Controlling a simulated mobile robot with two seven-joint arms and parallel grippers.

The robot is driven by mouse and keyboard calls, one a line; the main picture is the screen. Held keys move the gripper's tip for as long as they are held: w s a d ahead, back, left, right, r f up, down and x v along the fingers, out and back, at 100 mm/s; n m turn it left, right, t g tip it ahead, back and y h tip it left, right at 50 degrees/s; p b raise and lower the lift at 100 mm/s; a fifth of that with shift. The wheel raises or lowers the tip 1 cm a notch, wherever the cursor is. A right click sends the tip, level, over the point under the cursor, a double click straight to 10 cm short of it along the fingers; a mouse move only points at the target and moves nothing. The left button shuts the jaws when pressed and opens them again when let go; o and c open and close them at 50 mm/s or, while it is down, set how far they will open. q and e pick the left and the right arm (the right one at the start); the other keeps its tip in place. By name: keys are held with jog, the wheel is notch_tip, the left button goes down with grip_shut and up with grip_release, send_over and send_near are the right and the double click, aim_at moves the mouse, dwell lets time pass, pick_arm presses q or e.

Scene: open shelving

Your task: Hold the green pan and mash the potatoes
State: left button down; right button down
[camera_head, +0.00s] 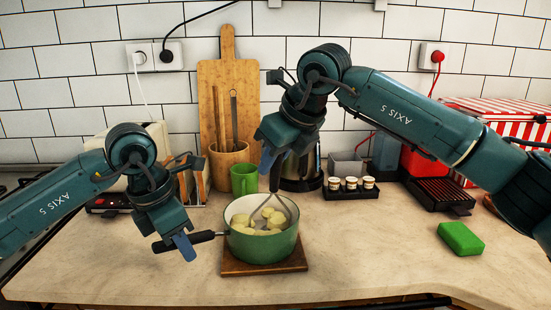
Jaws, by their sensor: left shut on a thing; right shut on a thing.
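The green pan (262,247) stands upright on a brown wooden board (236,268) at the middle of the counter. Several pale yellow potatoes (268,223) lie inside it. Its dark handle (203,237) points left. My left gripper (180,243) is shut on that handle, left of the pan. My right gripper (272,160) is above the pan, shut on the dark upright handle of a masher (283,203). The masher's wire end reaches down into the pan among the potatoes. Its lowest part is hidden, so I cannot tell whether it presses on them.
Behind the pan stand a green mug (244,180), a utensil holder (226,163) and a kettle (301,172). Small jars in a tray (350,189) stand right of them. A green sponge (461,238) lies at right. The counter between pan and sponge is clear.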

jog(key=shift+w+a+f, duration=0.15)
jog(key=shift+w+a, duration=0.1)
jog(key=shift+w, duration=0.15)
jog(key=shift+s+d, duration=0.2)
jog(key=shift+s, duration=0.35)
jog(key=shift+s+d, duration=0.15)
jog(key=shift+s, duration=0.35)
jog(key=shift+w+r, duration=0.2)
jog(key=shift+w, duration=0.5)
dwell(1.1)
jog(key=shift+s+f, duration=0.1)
jog(key=shift+s, duration=0.05)
